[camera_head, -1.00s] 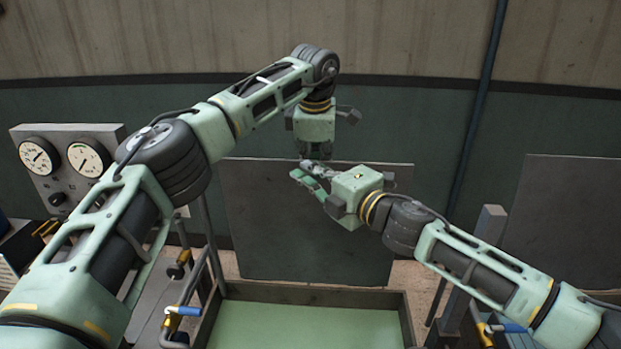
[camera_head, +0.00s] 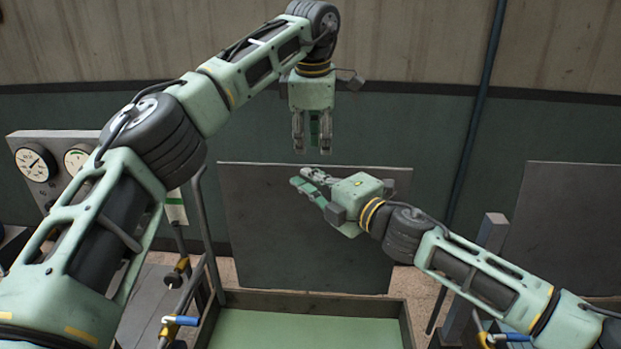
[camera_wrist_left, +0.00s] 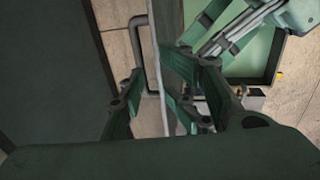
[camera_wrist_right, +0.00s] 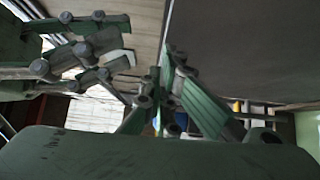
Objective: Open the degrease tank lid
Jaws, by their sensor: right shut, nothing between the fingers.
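The degrease tank (camera_head: 405,320) is a low box with a pale green inside at the bottom centre of the head view. Its lid appears to be the flat grey panel (camera_head: 310,240) standing upright behind it. My left gripper (camera_head: 312,148) points down above the panel's top edge, open and empty. In the left wrist view its fingers are apart, with the panel's thin edge (camera_wrist_left: 153,60) and a bent grey bar (camera_wrist_left: 128,20) below. My right gripper (camera_head: 297,181) is shut and empty in front of the panel's upper part. The panel also fills the upper right of the right wrist view (camera_wrist_right: 250,50).
A gauge box (camera_head: 35,162) is at the left. Valves with blue handles (camera_head: 181,321) flank the tank. A grey post (camera_head: 490,235) and another grey panel (camera_head: 565,225) are at the right. A dark pipe (camera_head: 475,110) runs up the back wall.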

